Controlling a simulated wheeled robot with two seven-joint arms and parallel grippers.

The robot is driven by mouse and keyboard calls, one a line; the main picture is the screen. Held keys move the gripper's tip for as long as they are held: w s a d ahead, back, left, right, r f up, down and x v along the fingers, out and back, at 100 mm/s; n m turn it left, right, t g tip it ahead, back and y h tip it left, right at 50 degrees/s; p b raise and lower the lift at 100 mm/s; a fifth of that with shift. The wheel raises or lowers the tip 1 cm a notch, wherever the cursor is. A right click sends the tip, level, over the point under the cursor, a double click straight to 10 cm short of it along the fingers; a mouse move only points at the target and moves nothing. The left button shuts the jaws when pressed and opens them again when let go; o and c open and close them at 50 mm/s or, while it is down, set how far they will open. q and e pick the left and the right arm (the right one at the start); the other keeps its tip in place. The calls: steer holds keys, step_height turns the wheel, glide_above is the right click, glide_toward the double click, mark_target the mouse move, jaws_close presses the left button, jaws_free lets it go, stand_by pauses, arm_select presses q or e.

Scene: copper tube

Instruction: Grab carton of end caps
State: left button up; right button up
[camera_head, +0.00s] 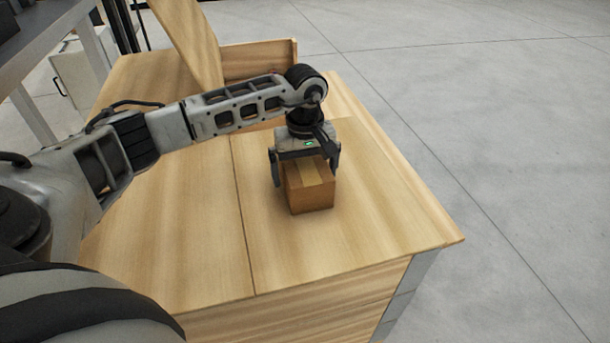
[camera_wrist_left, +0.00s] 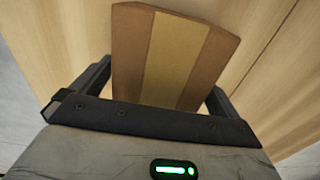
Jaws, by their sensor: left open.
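The carton (camera_head: 312,193) is a small brown cardboard box with a lighter tape strip over its top. It sits on the wooden table (camera_head: 385,215), right of a seam in the top. My left gripper (camera_head: 307,176) points down over the carton with its fingers open, one on either side of it. In the left wrist view the carton (camera_wrist_left: 172,55) lies between the two fingers, and the gripper body hides its near part. I cannot tell whether a finger touches it. My right gripper is not in view.
An upright wooden board (camera_head: 187,40) and a low wooden ledge (camera_head: 258,60) stand at the table's far side. A grey shelf unit (camera_head: 45,45) is at upper left. The tabletop around the carton is clear, with its edge to the right and open floor beyond.

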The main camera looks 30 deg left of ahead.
arm_select(q)
steer(key=shift+r, duration=0.1)
steer(key=c, duration=1.1)
